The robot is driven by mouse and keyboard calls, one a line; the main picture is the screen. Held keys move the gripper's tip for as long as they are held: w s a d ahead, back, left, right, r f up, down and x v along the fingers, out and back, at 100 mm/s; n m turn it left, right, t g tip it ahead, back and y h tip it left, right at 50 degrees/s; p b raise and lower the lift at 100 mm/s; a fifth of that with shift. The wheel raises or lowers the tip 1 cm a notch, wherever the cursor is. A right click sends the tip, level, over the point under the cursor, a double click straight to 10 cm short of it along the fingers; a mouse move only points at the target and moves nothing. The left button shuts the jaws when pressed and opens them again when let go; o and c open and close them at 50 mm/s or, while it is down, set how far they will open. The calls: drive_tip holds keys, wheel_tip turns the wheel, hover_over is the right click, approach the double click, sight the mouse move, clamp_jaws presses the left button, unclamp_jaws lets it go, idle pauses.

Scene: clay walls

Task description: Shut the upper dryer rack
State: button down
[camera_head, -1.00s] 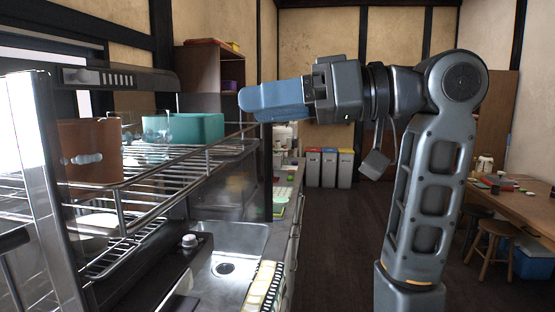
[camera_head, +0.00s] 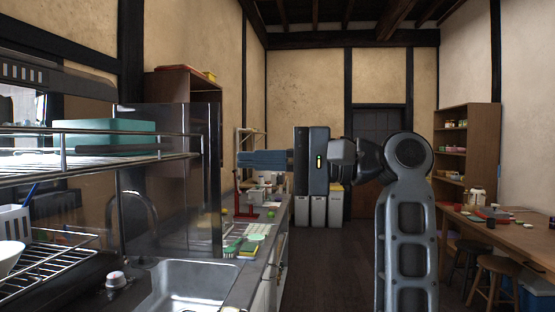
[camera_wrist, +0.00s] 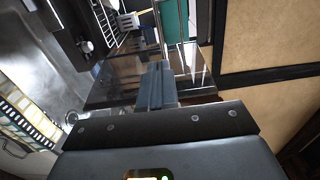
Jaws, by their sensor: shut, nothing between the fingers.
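The upper dryer rack (camera_head: 100,166) is a metal wire shelf at the left of the head view, with a teal box (camera_head: 105,135) on it. Its rail end is near the glossy dark panel (camera_head: 185,240). In the wrist view, the rack's metal bars (camera_wrist: 163,32) and the teal box (camera_wrist: 175,22) are at the top. My gripper (camera_head: 240,160) is shut and empty, with blue-grey fingers pointing left, to the right of the rack end. In the wrist view, the fingers (camera_wrist: 155,68) point toward the rack over the dark panel. I cannot tell whether they touch anything.
A lower wire rack (camera_head: 60,258) holds a white bowl and a white holder. The sink (camera_head: 185,283) and counter lie below, with a red stand (camera_head: 246,203). White bins (camera_head: 318,210) stand behind my gripper. A table (camera_head: 520,235) and stools are at the right. The floor between is open.

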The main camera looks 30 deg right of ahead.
sight(181, 159)
drive_tip(key=p+x, duration=0.1)
drive_tip(key=x, duration=0.8)
drive_tip(key=shift+a, duration=0.15)
drive_tip(key=p+x, duration=0.5)
drive_tip(key=x, duration=1.9)
drive_tip(key=shift+w+a, duration=0.1)
drive_tip(key=shift+w, duration=0.05)
drive_tip(key=shift+w+a, duration=0.1)
drive_tip(key=shift+a, duration=0.05)
drive_tip(key=shift+a+r, duration=0.1)
drive_tip(key=shift+r, duration=0.1)
drive_tip(key=shift+a+r, duration=0.1)
